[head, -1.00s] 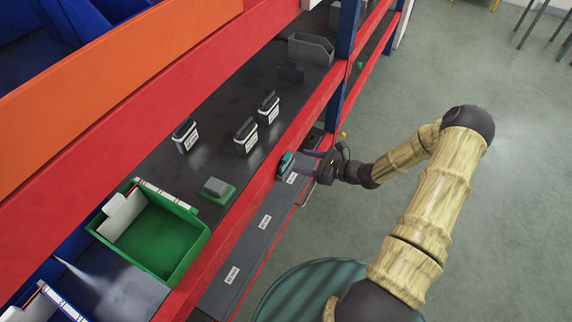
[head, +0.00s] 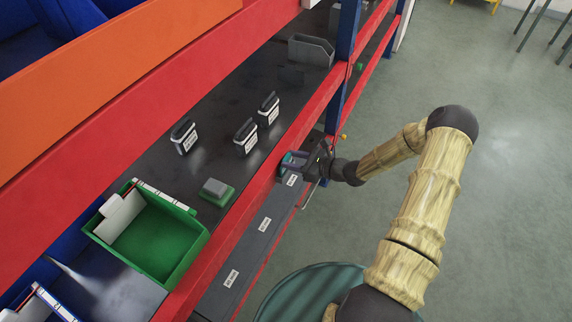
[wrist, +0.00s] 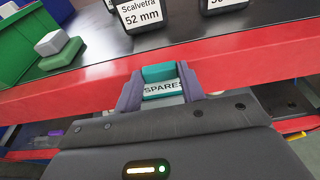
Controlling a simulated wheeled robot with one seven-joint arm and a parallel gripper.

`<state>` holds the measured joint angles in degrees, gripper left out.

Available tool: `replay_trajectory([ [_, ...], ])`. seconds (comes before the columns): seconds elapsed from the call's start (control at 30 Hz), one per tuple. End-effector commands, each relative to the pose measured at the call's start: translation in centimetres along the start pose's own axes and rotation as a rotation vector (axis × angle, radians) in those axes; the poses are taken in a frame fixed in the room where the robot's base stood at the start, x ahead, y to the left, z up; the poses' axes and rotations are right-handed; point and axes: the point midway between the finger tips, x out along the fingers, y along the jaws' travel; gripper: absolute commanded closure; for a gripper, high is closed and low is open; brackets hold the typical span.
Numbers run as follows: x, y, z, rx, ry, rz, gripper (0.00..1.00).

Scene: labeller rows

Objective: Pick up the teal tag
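The teal tag (wrist: 158,73) is a small teal block with a white face reading "SPARES". It stands at the red front edge of the shelf and also shows in the head view (head: 287,158). My gripper (wrist: 161,84) is right at the tag, one grey finger on each side of it. The tag seems to fill the gap between the fingers. I cannot tell whether the fingers press on it. In the head view my gripper (head: 293,160) reaches the shelf edge from the right and partly hides the tag.
Several dark labelled boxes, one of them here (head: 184,136), stand on the shelf behind the edge. A green bin (head: 199,239) and a grey-and-green block (head: 217,192) are to the left. A grey bin (head: 311,50) is further back. The red beam (head: 236,219) runs along the front.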

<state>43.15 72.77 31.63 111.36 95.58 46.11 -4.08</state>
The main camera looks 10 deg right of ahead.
Motion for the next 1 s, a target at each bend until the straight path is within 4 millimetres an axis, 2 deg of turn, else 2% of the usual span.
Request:
replay_trajectory([
  [0.17, -0.1, 0.0, 0.2, 0.000, 0.001, 0.000, 0.84],
  [1.0, -1.1, 0.0, 4.2, 0.000, 0.000, 0.000, 0.84],
])
